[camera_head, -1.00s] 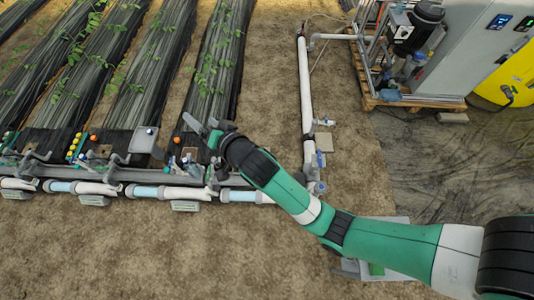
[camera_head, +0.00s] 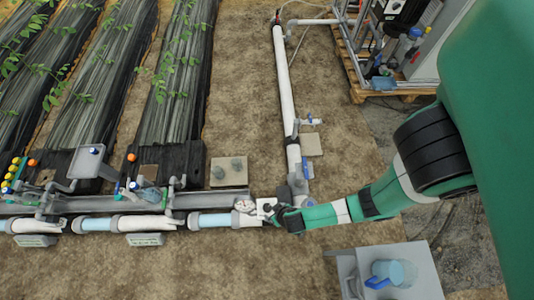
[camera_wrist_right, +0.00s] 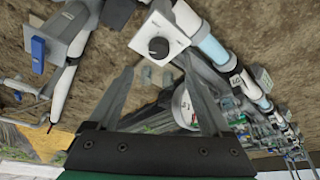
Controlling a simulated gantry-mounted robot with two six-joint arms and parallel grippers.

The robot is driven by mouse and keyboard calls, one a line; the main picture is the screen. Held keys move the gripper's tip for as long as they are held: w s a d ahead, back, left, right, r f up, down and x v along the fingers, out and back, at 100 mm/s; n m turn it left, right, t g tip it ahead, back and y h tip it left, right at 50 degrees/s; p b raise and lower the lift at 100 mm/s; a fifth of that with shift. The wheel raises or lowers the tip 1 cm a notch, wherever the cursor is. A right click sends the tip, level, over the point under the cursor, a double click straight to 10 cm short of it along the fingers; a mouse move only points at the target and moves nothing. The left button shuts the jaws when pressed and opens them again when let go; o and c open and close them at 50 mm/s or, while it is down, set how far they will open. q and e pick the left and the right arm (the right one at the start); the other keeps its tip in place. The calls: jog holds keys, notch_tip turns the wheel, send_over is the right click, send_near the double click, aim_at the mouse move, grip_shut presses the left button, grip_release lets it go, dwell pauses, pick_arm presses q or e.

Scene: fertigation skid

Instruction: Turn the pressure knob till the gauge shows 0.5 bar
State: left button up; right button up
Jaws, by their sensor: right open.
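The pressure knob (camera_wrist_right: 158,47) is a round black dial on a white box (camera_wrist_right: 163,32) in the right wrist view. My right gripper (camera_wrist_right: 157,65) is open, its fingers spread to either side below the knob and pointing towards it; I cannot tell whether they touch. The gauge (camera_wrist_right: 183,108) is a white disc seen nearly edge-on, partly behind the right-hand finger. In the head view the gauge (camera_head: 244,205) sits on the pipe just left of the white box (camera_head: 265,207), with my right gripper (camera_head: 279,212) beside it. Its reading is too small to tell. My left gripper is not in view.
A white pipe (camera_head: 282,90) runs back from the joint, with a blue-handled valve (camera_head: 308,120). A grey stand (camera_head: 424,270) holds a blue-tinted jug (camera_head: 395,271) at the front right. Planted beds (camera_head: 175,70) lie at the back left; bare soil (camera_head: 215,275) lies in front.

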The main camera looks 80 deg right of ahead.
aim_at(268, 208)
jog(key=b+x, duration=0.7)
jog(key=x, duration=0.3)
jog(key=shift+d+f+b, duration=0.15)
jog(key=shift+f+b, duration=0.2)
jog(key=shift+w+d+f, duration=0.1)
jog(key=shift+w+f, duration=0.05)
jog(key=shift+f, duration=0.2)
jog(key=shift+c, duration=0.3)
grip_shut()
